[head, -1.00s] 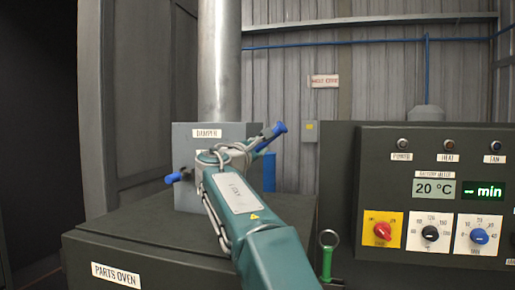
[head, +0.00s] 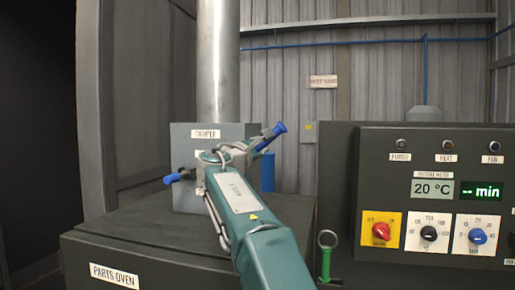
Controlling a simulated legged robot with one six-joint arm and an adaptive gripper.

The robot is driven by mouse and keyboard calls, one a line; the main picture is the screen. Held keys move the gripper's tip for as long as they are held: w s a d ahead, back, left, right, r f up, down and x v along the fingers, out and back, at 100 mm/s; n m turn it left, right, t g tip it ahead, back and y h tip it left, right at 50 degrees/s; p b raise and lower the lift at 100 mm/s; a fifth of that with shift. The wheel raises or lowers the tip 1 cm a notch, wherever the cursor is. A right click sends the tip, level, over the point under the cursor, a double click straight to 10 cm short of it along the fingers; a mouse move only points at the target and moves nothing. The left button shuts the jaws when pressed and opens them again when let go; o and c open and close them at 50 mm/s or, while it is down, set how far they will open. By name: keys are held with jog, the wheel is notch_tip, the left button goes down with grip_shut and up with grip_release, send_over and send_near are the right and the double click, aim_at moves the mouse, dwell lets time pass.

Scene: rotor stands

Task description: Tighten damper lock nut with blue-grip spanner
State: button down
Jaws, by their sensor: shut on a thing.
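The damper plate (head: 186,143), a grey panel labelled DAMPER, stands on the oven top in front of the metal duct. My gripper (head: 222,158) is at the plate, largely hidden behind my own teal arm. A bar with a blue grip (head: 272,135) sticks out up and to the right beside it. I take this for the blue-grip spanner, with my gripper shut on it. A second blue-ended handle (head: 174,178) sticks out on the plate's left side. The lock nut and the spanner's head are hidden, so I cannot tell whether they touch.
The dark parts oven (head: 100,245) fills the lower left. A metal duct (head: 217,70) rises behind the plate. A green-handled tool with a ring end (head: 326,255) stands upright by the control panel (head: 400,157). A blue object (head: 268,172) shows behind my arm.

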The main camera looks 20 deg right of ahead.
jog(key=shift+w+d, duration=0.3)
jog(key=shift+w, duration=0.15)
jog(key=shift+w+d, duration=0.15)
jog(key=shift+w, duration=0.1)
jog(key=shift+w+d, duration=0.1)
jog(key=shift+f, duration=0.1)
dwell(0.4)
